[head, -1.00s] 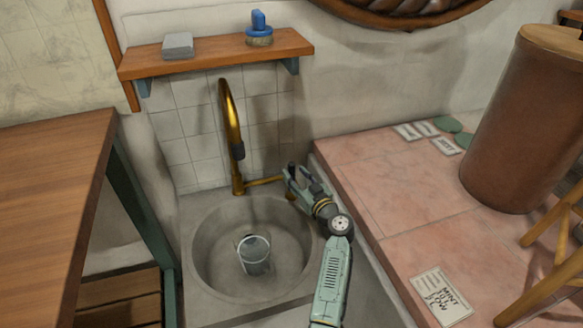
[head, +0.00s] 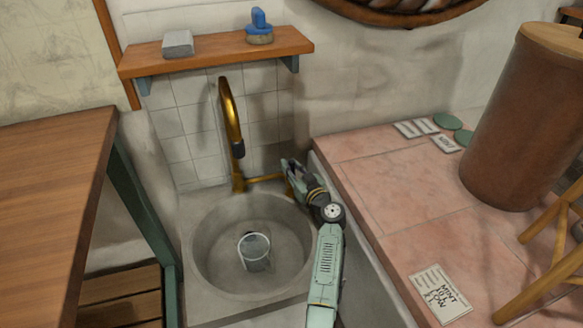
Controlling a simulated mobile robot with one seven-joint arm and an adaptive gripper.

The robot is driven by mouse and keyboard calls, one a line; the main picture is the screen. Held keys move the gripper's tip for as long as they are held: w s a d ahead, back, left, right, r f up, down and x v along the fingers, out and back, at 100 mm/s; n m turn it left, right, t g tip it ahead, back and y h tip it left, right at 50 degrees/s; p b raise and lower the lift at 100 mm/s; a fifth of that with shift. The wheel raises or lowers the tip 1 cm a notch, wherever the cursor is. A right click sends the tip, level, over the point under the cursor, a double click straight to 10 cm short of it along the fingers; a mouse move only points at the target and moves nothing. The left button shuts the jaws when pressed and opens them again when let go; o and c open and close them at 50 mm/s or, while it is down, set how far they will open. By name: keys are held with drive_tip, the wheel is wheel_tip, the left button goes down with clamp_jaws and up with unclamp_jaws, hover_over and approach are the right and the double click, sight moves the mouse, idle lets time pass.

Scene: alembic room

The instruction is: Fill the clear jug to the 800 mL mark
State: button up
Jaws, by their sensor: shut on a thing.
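The clear jug (head: 254,252) stands in the round grey sink (head: 205,272), with its open rim up. Its marks and any water level are too small to read. The brass tap (head: 228,110) arches above the sink, with its dark spout end above and a little left of the jug. No stream of water is visible below the spout. A brass lever (head: 262,179) runs right from the tap's base. My gripper (head: 288,168) is shut on the outer end of this lever, and its fingers partly hide it.
A wooden shelf (head: 215,56) above the tap holds a grey block (head: 178,43) and a blue-topped brush (head: 259,28). A pink tiled counter (head: 385,185) lies right of the sink, with a brown canister (head: 515,125) and cards. A wooden table (head: 50,200) is at left.

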clamp_jaws()
idle(0.3)
drive_tip(key=f+b, duration=0.1)
drive_tip(key=b, duration=0.3)
drive_tip(key=shift+s, duration=0.15)
drive_tip(key=b, duration=0.2)
drive_tip(key=t+b, duration=0.1)
drive_tip(key=shift+s+d+r+y+b, duration=0.2)
drive_tip(key=shift+r+y+b, duration=0.1)
drive_tip(key=shift+r+b, duration=0.1)
drive_tip(key=shift+r, duration=0.1)
drive_tip(key=o, duration=0.6)
unclamp_jaws()
